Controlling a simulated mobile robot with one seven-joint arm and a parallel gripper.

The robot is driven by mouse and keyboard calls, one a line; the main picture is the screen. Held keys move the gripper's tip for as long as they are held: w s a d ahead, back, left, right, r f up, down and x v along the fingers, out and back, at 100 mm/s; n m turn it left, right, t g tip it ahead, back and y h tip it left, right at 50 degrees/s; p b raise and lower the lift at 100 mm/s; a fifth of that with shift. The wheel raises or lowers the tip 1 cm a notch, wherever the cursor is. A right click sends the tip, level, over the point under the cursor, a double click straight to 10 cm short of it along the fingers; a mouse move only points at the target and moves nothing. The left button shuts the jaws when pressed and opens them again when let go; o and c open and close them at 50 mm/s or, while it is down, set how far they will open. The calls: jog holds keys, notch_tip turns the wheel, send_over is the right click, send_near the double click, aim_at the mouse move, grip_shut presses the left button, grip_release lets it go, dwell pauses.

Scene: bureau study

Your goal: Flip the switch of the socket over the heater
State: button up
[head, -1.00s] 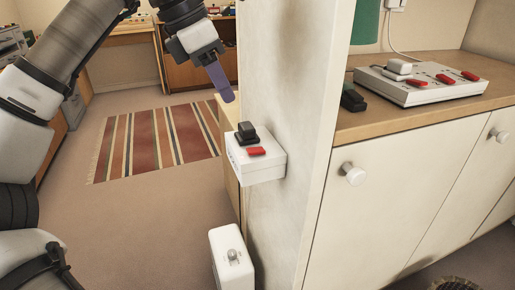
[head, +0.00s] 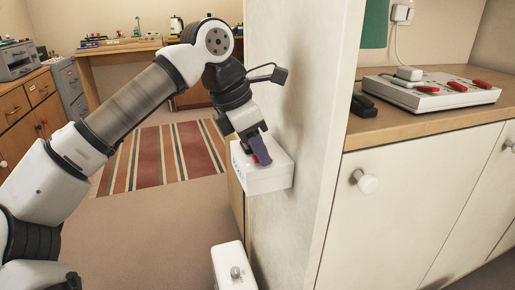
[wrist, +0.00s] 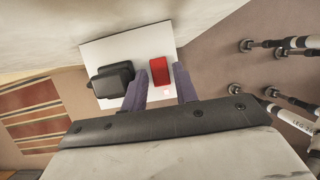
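The socket (head: 268,179) is a white box on the end face of the upright panel, above a white heater (head: 233,268). In the wrist view the socket (wrist: 103,52) carries a black plug (wrist: 110,82) on the left and a red rocker switch (wrist: 160,71) on the right. My gripper (head: 261,152) is right at the socket in the head view, hiding the plug and most of the switch. In the wrist view its two purple fingers (wrist: 163,86) are apart, with the switch lying between and just beyond their tips. I cannot tell whether they touch it.
The upright panel (head: 298,110) stands close beside my gripper. To its right is a wooden counter (head: 400,128) with a white multi-switch socket box (head: 440,95) above white cabinet doors. A striped rug (head: 150,160) and open floor lie to the left.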

jog(key=shift+c, duration=0.3)
grip_shut()
jog(key=shift+s+a+f+t+h+b, duration=0.15)
jog(key=shift+h+b, duration=0.1)
jog(key=shift+h, duration=0.2)
jog(key=shift+w+a+f+t+h+b, duration=0.1)
jog(key=shift+a+t+h+b, duration=0.1)
jog(key=shift+h, duration=0.25)
jog(key=shift+s+h, duration=0.1)
jog(key=shift+h, duration=0.5)
jog(key=shift+r, duration=0.1)
jog(key=shift+o, duration=0.3)
grip_release()
jog(key=shift+a+r, duration=0.1)
